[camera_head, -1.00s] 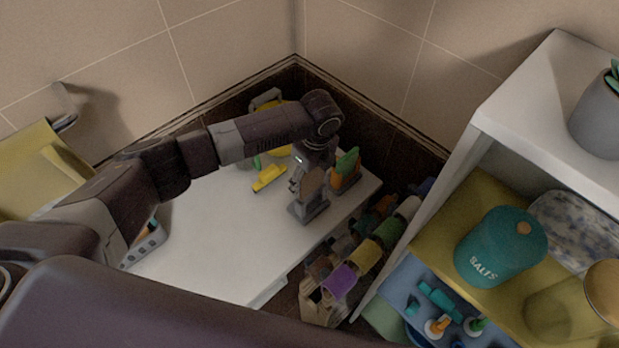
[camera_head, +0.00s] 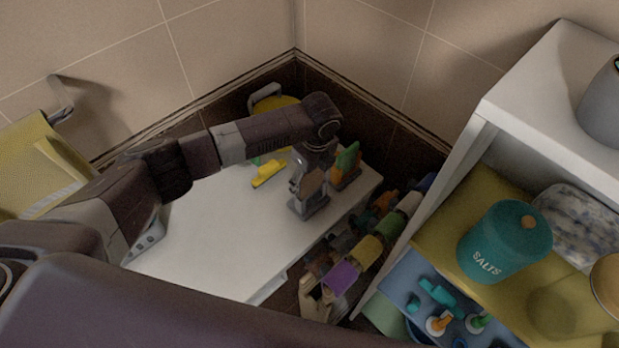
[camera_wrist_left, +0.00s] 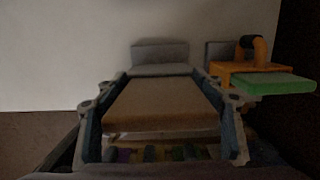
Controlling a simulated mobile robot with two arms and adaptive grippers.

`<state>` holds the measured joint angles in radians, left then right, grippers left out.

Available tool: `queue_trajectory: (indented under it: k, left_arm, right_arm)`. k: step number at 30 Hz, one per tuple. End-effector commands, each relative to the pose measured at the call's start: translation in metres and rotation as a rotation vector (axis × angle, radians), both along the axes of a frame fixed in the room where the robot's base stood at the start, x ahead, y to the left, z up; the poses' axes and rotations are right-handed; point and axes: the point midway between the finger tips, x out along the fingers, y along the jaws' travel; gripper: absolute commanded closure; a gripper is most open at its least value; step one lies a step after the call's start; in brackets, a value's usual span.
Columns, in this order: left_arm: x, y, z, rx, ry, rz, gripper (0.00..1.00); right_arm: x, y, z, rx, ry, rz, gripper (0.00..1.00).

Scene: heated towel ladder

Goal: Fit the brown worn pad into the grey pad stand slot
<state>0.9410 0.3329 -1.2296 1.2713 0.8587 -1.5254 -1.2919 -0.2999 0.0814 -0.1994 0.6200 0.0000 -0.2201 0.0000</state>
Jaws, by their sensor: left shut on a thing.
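The brown worn pad (camera_head: 313,183) is held upright by my left gripper (camera_head: 306,172). In the left wrist view the pad (camera_wrist_left: 163,103) lies between the two shut fingers (camera_wrist_left: 165,100). The grey pad stand (camera_head: 309,206) is on the white surface directly below the pad in the head view, and in the left wrist view the stand (camera_wrist_left: 160,54) shows just beyond the pad's far edge. The slot is hidden, and I cannot tell whether the pad's lower edge is inside it. My right gripper is not in view.
An orange holder (camera_head: 337,180) with a green pad (camera_head: 347,159) stands close right of the stand. A yellow tool (camera_head: 268,173) lies left on the white tabletop (camera_head: 215,230). Coloured rolls (camera_head: 370,250) and a shelf (camera_head: 545,85) with a teal jar (camera_head: 505,242) are to the right.

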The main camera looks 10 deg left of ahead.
Motion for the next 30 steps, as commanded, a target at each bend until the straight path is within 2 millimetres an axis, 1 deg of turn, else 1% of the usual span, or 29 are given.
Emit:
queue_trajectory:
  k: [6, 7, 12, 20, 23, 26, 29, 30]
  left_arm:
    - [0.000, 0.000, -0.006, 0.000, 0.000, 0.000, 0.57]
    - [0.000, 0.000, -0.006, 0.000, 0.000, 0.000, 0.36]
    - [0.000, 0.000, -0.006, 0.000, 0.000, 0.000, 0.17]
    - [0.000, 0.000, -0.005, 0.000, 0.000, 0.000, 0.17]
    - [0.000, -0.001, -0.002, -0.001, -0.001, 0.000, 0.17]
    - [0.000, -0.002, 0.010, -0.002, -0.002, 0.000, 0.17]
    - [-0.001, -0.003, 0.028, -0.002, -0.003, 0.000, 0.17]
    - [-0.001, -0.005, 0.037, -0.002, -0.003, -0.001, 0.17]
  right_arm:
    - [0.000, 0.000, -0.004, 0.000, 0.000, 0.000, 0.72]
    - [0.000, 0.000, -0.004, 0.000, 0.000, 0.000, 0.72]
    - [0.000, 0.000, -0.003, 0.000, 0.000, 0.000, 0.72]
    - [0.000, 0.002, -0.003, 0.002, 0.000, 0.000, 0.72]
    - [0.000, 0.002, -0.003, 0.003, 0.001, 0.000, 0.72]
    - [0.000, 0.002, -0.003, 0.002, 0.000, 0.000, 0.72]
    - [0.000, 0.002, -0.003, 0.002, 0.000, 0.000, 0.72]
    - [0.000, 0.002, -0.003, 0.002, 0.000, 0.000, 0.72]
